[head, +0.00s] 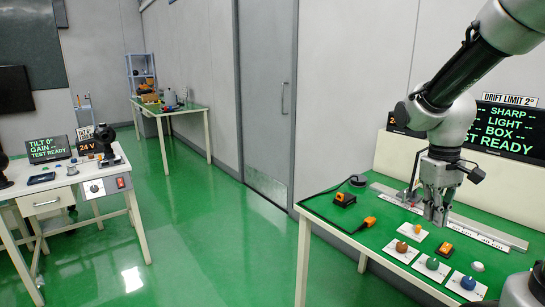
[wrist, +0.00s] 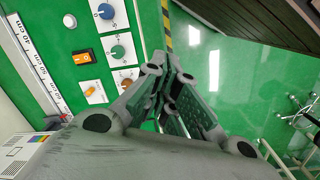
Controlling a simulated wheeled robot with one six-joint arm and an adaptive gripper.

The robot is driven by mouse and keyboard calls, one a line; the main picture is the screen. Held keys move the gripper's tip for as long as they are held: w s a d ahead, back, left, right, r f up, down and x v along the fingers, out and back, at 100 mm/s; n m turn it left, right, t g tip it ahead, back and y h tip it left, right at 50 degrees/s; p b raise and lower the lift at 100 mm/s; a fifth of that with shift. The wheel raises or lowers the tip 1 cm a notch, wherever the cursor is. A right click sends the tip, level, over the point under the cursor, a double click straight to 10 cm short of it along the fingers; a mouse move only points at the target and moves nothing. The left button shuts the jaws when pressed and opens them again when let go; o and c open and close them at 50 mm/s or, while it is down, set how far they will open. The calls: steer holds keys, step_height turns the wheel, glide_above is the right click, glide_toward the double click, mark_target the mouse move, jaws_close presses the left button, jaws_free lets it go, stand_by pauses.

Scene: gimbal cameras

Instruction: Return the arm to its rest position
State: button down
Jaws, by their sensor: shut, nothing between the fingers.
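My arm (head: 445,105) reaches in from the upper right of the head view and hangs bent over the green-topped bench (head: 318,208). My gripper (head: 438,218) points down above that bench, near the knob panels, and looks empty. In the wrist view, my gripper (wrist: 172,62) is seen from behind with its fingers together and nothing between them. The bench's knob panels lie left of it in that view, and green floor lies to its right.
Knob cards, with a green knob (head: 432,263), a blue knob (head: 468,282) and an orange switch (head: 445,248), lie below my gripper. A metal rail (head: 490,232) runs behind. A display (head: 508,128) stands at the back. Open green floor (head: 210,240) lies left, before a white table (head: 85,178).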

steer(key=s+a+r+m+t+y, duration=0.1)
steer(key=s+r+m+t, duration=0.1)
steer(key=s+r+t, duration=0.3)
steer(key=s+r, duration=0.4)
steer(key=s, duration=0.3)
steer(key=shift+s+a, duration=0.3)
steer(key=shift+a, duration=0.1)
steer(key=shift+d, duration=0.1)
